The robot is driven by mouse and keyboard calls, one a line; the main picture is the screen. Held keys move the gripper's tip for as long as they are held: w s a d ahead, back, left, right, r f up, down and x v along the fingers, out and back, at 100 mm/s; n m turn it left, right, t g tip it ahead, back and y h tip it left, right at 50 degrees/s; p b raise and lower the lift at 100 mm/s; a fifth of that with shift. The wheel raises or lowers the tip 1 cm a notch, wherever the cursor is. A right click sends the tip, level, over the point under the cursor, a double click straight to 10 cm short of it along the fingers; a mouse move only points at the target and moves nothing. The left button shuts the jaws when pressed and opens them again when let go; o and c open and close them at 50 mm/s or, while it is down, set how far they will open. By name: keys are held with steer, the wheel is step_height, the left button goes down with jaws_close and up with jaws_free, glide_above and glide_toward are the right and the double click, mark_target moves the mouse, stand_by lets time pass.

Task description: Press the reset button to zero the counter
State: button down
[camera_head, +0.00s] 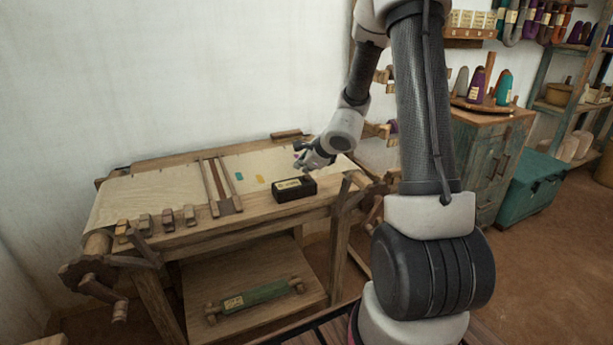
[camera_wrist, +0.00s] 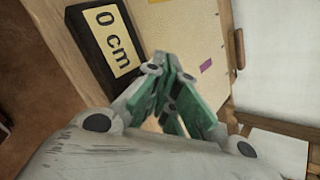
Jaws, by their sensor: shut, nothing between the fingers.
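The counter (camera_head: 294,188) is a small black box with a pale yellow label, on the front right of the wooden loom bench. In the wrist view the counter (camera_wrist: 84,32) is at upper left, and its yellow face reads "0 cm". I cannot make out a separate reset button in either view. My gripper (camera_head: 303,160) is above and just behind the counter in the head view. In the wrist view my gripper's green-padded fingers (camera_wrist: 168,66) meet at the tips, empty, beside the box. I cannot tell whether they touch it.
The loom bench (camera_head: 250,230) carries pale cloth (camera_head: 155,190), wooden slats (camera_head: 222,185) and several small wooden blocks (camera_head: 168,220). A green roller (camera_head: 255,298) lies on its lower shelf. A cabinet (camera_head: 485,160) with cones and a teal chest (camera_head: 525,190) stand to the right.

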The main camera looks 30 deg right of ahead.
mark_target(304, 176)
steer(key=shift+f, duration=0.6)
stand_by(0.5)
steer(key=shift+r, duration=1)
steer(key=shift+r, duration=2.5)
